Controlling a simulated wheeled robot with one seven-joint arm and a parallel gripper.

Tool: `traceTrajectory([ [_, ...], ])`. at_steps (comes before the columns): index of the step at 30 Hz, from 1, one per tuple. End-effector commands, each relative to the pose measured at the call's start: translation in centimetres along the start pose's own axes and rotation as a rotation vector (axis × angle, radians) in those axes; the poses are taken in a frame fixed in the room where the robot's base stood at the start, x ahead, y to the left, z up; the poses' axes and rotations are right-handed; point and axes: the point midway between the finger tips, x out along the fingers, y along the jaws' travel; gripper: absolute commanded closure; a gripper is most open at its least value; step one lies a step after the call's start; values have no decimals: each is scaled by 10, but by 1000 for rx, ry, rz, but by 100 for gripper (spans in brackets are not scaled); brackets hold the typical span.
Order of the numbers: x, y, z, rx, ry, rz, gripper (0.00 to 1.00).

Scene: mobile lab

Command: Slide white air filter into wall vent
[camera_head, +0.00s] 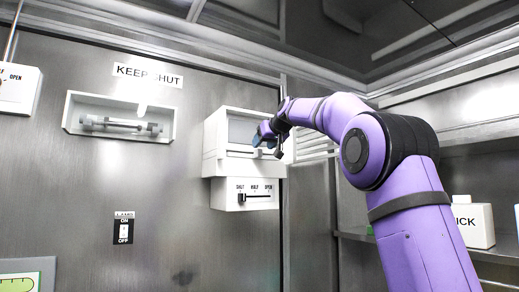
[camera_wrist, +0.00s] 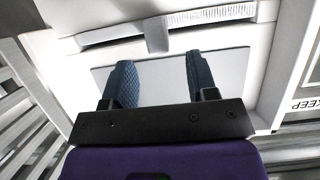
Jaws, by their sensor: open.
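A white wall vent housing (camera_head: 214,142) with a grey front panel (camera_head: 241,130) is fixed to the metal wall. My gripper (camera_head: 264,136) is in front of its right side, partly hidden by my own wrist. In the wrist view my gripper (camera_wrist: 160,66) is open, its two dark blue fingers apart with nothing between them. The grey panel (camera_wrist: 160,78) lies behind the fingers; contact cannot be told. A slot in the white housing (camera_wrist: 270,60) shows a whitish ribbed strip (camera_wrist: 215,15). I cannot tell whether that strip is the air filter; no loose filter shows.
A SHUT/HALF/OPEN slider box (camera_head: 244,194) sits under the housing. A recessed white holder with a bar (camera_head: 120,124) is to the left, below a KEEP SHUT sign (camera_head: 148,74). A switch (camera_head: 123,228) is lower left. A shelf with a white container (camera_head: 474,222) is at right.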

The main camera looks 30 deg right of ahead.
Motion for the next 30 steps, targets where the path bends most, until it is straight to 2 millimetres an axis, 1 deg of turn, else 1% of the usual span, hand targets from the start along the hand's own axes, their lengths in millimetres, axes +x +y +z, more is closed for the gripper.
traceTrajectory([
  [1,-12,0,-1,0,2,2,47],
  [3,-26,0,-1,0,1,2,47],
  [6,-42,0,0,1,1,1,47],
  [10,-57,0,0,-1,1,1,47],
  [15,-66,0,0,0,-1,0,47],
  [23,-67,0,0,0,-1,0,47],
  [24,-67,0,0,0,-1,0,52],
  [26,-67,0,1,3,0,-1,65],
  [27,-68,2,1,10,2,-1,75],
  [29,-71,6,4,28,6,-2,88],
  [30,-73,10,7,50,11,-4,98],
])
